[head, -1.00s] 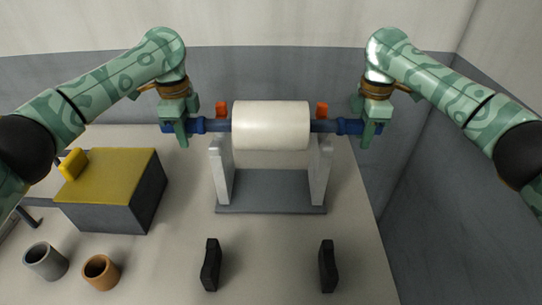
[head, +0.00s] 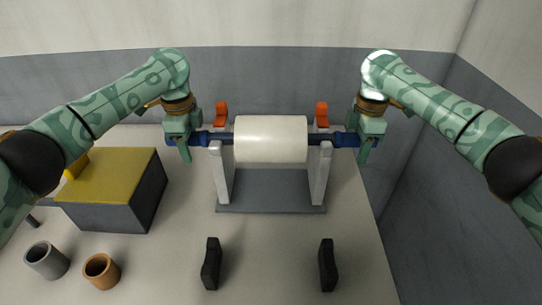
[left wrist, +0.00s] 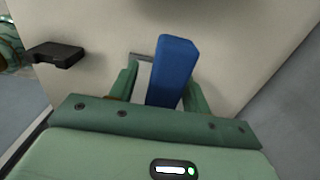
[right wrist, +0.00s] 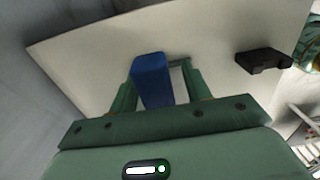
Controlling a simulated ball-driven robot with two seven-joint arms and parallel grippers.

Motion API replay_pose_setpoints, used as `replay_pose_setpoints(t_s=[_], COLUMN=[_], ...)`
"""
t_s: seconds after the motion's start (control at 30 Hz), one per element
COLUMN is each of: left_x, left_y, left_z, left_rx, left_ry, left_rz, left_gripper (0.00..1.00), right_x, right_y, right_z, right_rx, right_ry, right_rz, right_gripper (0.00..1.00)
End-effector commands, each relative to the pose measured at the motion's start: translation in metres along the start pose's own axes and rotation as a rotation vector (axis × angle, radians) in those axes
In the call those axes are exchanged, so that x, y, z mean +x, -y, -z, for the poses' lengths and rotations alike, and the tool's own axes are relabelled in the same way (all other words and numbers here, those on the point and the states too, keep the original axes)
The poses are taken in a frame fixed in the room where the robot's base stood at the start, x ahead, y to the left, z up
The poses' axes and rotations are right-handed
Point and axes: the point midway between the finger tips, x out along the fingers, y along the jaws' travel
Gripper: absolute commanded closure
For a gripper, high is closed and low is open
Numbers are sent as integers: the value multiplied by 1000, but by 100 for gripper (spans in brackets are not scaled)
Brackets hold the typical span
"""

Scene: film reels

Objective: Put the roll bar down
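The roll bar is a dark blue bar (head: 340,139) carrying a thick white roll (head: 270,139). It lies level across the grey stand (head: 270,190), its shafts at the tops of the two upright posts and apparently resting there. My left gripper (head: 187,150) is at the bar's left blue end, which shows between its fingers in the left wrist view (left wrist: 172,72). My right gripper (head: 363,151) is at the right blue end, also between its fingers in the right wrist view (right wrist: 151,80). In each wrist view a gap shows beside the blue end, so the fingers look open around it.
Orange latches (head: 222,114) stand upright behind the posts. Two black brackets (head: 211,264) stand on the table in front. At left are a yellow-topped box (head: 110,180), a grey cup (head: 46,260) and an orange cup (head: 101,271). A wall closes the right side.

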Motion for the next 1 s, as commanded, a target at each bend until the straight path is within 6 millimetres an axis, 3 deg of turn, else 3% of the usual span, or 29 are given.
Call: replay_pose_setpoints(t_s=[0.47,0.8,1.0], left_x=[-6,-79,-111], left_y=[1,2,2], left_z=[-2,-1,-1], left_rx=[-2,0,-2], left_ry=[3,2,2], left_rz=[1,3,1], left_gripper=[52,52,52], right_x=[0,0,0], right_y=[0,0,0], right_z=[-1,-2,-2], right_rx=[1,1,1], right_ry=[2,3,3], right_rz=[0,0,0], right_gripper=[52,52,52])
